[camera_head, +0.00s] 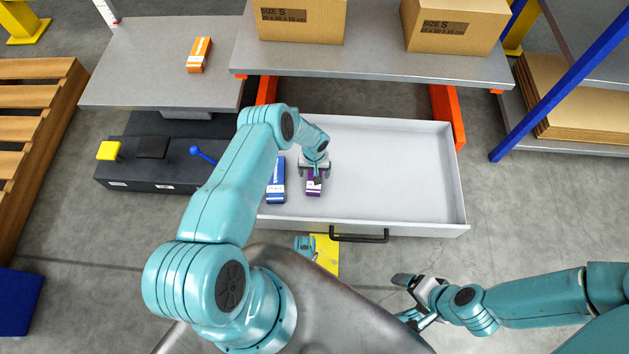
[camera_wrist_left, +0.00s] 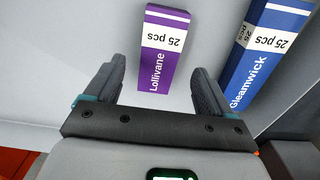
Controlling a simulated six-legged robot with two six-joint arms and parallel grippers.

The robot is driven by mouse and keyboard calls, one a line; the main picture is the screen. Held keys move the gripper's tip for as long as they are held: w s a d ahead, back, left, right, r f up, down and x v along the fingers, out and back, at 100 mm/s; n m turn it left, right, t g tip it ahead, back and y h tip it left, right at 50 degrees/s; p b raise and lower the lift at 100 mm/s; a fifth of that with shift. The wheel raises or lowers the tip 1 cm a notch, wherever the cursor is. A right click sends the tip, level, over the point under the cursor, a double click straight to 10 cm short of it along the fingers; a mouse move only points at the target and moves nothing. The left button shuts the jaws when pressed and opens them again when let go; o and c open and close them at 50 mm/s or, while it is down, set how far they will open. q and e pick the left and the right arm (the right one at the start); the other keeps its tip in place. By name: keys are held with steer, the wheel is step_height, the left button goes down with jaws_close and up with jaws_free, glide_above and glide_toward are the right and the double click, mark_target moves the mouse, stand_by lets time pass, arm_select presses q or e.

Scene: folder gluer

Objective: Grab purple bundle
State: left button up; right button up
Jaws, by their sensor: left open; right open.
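The purple bundle (camera_head: 314,187), a small box with a white end, lies in the open grey drawer (camera_head: 400,178). In the left wrist view the purple bundle (camera_wrist_left: 157,50) is labelled "Lollivane" and "25 pcs". My left gripper (camera_head: 315,171) is open above the bundle and partly covers it. In the left wrist view my left gripper (camera_wrist_left: 159,66) has one finger on each side of the bundle's near end, with gaps between. My right gripper (camera_head: 400,298) is open and empty, outside the drawer at the lower right.
A blue "Gleamwick" box (camera_head: 276,180) lies close left of the purple bundle, also in the left wrist view (camera_wrist_left: 265,45). The drawer's right side is empty. An orange box (camera_head: 199,54) and cardboard cartons (camera_head: 300,22) stand on the surfaces behind.

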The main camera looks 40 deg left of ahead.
arm_select(q)
step_height(320, 180, down, 5)
steer(key=b, duration=0.2)
steer(key=shift+w+b, duration=0.1)
steer(key=shift+b, duration=0.25)
steer(key=c, duration=1.2)
steer(key=shift+o, duration=0.2)
